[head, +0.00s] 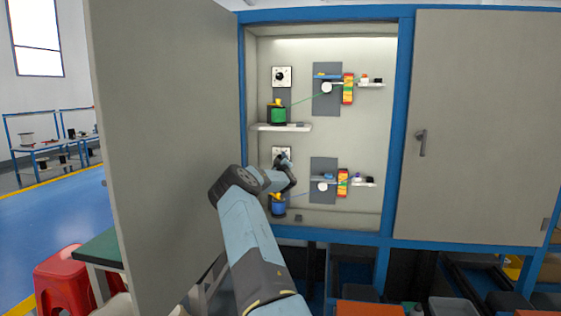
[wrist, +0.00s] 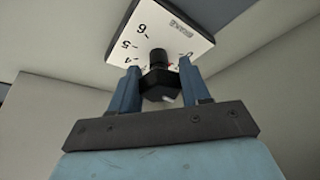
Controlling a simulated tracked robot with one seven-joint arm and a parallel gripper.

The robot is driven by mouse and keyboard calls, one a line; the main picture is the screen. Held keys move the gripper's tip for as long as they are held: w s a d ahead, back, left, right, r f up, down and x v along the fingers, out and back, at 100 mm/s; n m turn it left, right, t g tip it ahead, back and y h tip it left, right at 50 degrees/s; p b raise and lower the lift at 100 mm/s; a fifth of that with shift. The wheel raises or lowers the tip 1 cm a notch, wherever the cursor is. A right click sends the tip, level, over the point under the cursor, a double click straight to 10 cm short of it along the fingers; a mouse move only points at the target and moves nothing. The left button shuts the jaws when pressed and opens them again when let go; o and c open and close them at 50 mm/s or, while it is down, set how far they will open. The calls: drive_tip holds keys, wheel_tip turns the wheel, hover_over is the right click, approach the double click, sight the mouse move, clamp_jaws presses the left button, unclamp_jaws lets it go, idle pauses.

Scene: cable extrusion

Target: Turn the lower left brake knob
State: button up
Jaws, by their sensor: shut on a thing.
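The lower left brake knob (wrist: 158,58) is a black knob on a white dial plate (wrist: 160,22) with printed numbers. My gripper (wrist: 156,84) is shut on the knob, with a blue finger on each side of it in the wrist view. The fingers cover part of the dial's lower edge. In the head view my gripper (head: 286,168) reaches into the cabinet in front of the lower left dial plate (head: 277,151), and the knob itself is hidden behind it.
The upper left brake dial (head: 282,76) sits above, over a shelf (head: 268,127) with a green spool (head: 277,114). A blue spool (head: 278,207) stands just below my gripper. The open cabinet door (head: 165,150) is close on the left of my arm. Guide panels are on the right.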

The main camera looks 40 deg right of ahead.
drive_tip(key=shift+w+a+n+y, duration=0.25)
drive_tip(key=shift+a+n+y, duration=0.1)
drive_tip(key=shift+n, duration=0.15)
drive_tip(key=o, duration=1)
drive_tip(key=shift+s+d, duration=0.1)
drive_tip(key=shift+d, duration=0.1)
drive_tip(key=shift+o, duration=0.2)
drive_tip(key=v, duration=1.3)
drive_tip(key=shift+s+a+f, duration=0.25)
drive_tip(key=shift+f, duration=0.15)
drive_tip(key=shift+c, duration=0.2)
